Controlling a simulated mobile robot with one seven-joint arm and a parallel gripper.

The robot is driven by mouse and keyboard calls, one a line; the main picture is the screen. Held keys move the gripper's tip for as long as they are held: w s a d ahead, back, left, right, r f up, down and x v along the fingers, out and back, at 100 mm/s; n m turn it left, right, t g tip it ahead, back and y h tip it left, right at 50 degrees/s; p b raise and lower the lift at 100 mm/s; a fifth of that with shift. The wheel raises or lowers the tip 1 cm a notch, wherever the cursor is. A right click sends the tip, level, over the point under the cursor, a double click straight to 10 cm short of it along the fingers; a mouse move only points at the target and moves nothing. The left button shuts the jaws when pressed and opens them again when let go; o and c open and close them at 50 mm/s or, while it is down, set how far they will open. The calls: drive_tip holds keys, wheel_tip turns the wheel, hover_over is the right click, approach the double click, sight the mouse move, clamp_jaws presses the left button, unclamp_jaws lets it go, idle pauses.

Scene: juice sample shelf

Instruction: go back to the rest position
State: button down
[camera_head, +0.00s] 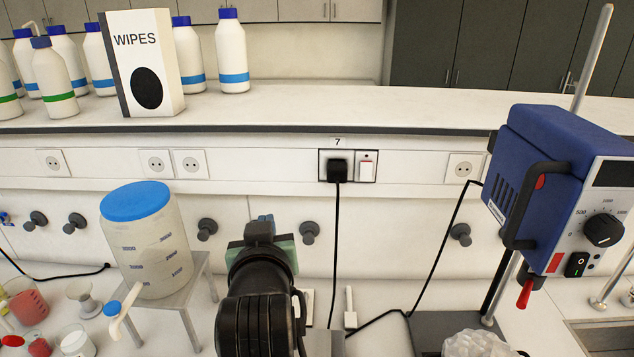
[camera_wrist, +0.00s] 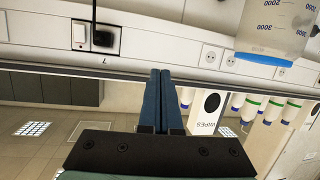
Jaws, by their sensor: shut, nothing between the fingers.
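My gripper (camera_head: 262,222) is raised in front of the white wall panel in the head view, right of the large container with the blue lid. My own arm hides most of it there. In the wrist view its two blue fingers (camera_wrist: 165,100) are pressed together with nothing between them. The wrist picture is upside down, with the wall sockets and the shelf edge behind the fingers. The fingers touch nothing that I can see.
A container with a blue lid (camera_head: 140,235) stands on a grey stand (camera_head: 195,290) at left, with beakers beside it. A blue stirrer unit (camera_head: 545,170) stands at right. A wipes box (camera_head: 142,62) and several bottles line the shelf (camera_head: 300,108). A black plug (camera_head: 337,169) trails a cable.

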drive_tip(key=s+d+r+m+t+h+b, duration=0.1)
drive_tip(key=s+d+r+t, duration=0.3)
drive_tip(key=s+r, duration=0.6)
drive_tip(key=s+d+r+m+t+b, duration=0.1)
drive_tip(key=s+d+r+t+b, duration=0.3)
drive_tip(key=r, duration=1.3)
drive_tip(key=s+t, duration=0.4)
drive_tip(key=s, duration=0.1)
drive_tip(key=shift+s+r+t+h, duration=0.25)
drive_tip(key=shift+s+t+h, duration=0.05)
drive_tip(key=shift+s+h, duration=0.1)
